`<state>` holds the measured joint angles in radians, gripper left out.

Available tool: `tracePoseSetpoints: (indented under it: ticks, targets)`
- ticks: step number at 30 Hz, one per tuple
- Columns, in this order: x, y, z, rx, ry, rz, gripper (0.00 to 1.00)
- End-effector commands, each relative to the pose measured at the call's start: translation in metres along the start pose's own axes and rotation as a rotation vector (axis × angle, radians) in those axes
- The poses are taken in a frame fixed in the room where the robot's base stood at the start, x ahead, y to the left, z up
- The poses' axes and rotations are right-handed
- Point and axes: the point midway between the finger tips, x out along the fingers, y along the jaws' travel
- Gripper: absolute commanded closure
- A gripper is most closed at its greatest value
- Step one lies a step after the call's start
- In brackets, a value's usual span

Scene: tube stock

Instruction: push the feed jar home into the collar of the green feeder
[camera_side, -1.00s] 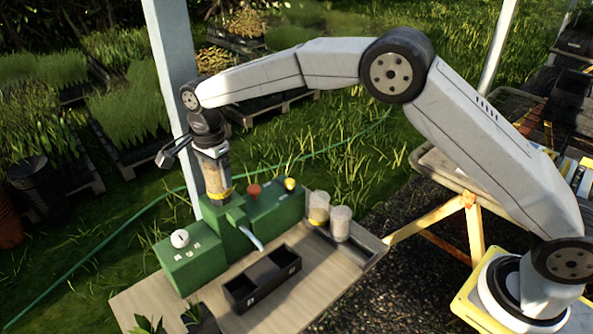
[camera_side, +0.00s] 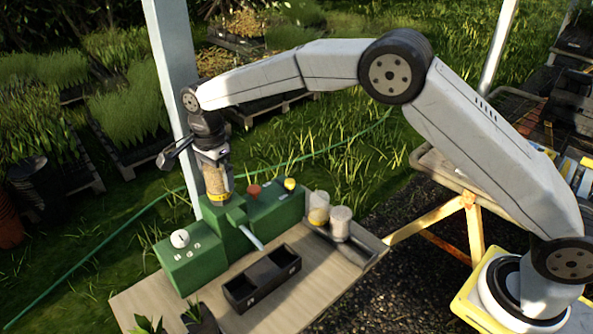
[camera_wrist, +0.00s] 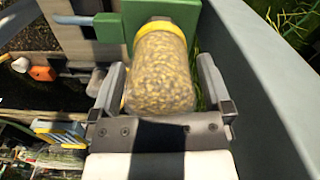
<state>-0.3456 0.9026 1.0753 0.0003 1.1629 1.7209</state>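The feed jar (camera_side: 217,182), clear with tan feed inside and a yellow ring at its lower end, stands nearly upright on the green feeder (camera_side: 232,215). In the wrist view the jar (camera_wrist: 160,75) has its yellow end against the green feeder block (camera_wrist: 170,10). The collar itself is hidden, so I cannot tell how deep the jar sits. My gripper (camera_wrist: 164,88) straddles the jar's upper end, one finger on each side. A gap shows between the jar and the right finger; the left finger is close beside it. The fingers look open.
Two more jars (camera_side: 341,222) stand in a tray to the right of the feeder. A black two-part bin (camera_side: 262,279) sits in front. A pale post (camera_side: 172,70) rises close behind my gripper.

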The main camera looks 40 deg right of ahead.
Motion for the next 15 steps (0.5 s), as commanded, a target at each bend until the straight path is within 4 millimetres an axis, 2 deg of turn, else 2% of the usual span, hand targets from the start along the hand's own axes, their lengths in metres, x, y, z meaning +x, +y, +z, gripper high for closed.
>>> tracePoseSetpoints:
  ticks: [8,15]
  targets:
    - [-0.006,0.0,0.0,0.0,0.0,0.0,0.0]
    - [-0.031,0.0,0.0,0.0,0.0,-0.003,0.0]
